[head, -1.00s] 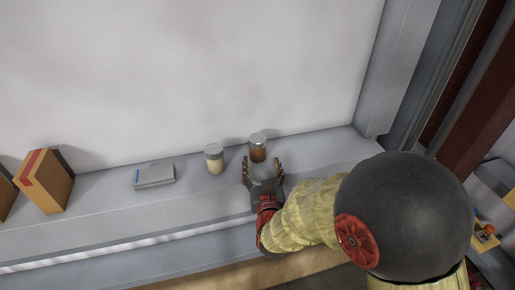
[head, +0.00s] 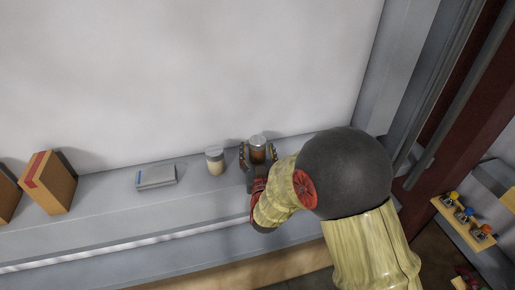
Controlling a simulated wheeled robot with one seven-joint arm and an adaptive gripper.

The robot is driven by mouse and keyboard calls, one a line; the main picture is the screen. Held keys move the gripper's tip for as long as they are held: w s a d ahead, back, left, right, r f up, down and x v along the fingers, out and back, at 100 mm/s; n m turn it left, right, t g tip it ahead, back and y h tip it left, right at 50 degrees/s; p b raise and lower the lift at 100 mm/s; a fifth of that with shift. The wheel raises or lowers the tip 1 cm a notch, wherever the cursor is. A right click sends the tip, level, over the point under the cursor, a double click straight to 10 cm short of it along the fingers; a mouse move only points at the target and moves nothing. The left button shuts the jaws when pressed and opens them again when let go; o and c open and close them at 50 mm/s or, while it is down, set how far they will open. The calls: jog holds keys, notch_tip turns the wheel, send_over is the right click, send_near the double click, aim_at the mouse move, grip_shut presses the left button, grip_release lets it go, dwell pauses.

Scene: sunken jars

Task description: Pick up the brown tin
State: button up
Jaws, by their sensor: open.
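The brown tin (head: 258,155) is a jar with a brown body and a grey lid, upright on the grey ledge (head: 110,213). My gripper (head: 258,153) is open, with one finger on the left and one on the right of the tin. The tin's lower part is hidden by my gripper. I cannot tell whether the fingers touch it.
A cream jar with a grey lid (head: 215,161) stands close to the left of my gripper. Further left are a flat grey box (head: 155,177) and a tan carton (head: 48,184). A white wall (head: 200,70) rises behind the ledge.

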jog(key=c, duration=0.3)
jog(key=c, duration=1.1)
jog(key=shift+r, duration=0.1)
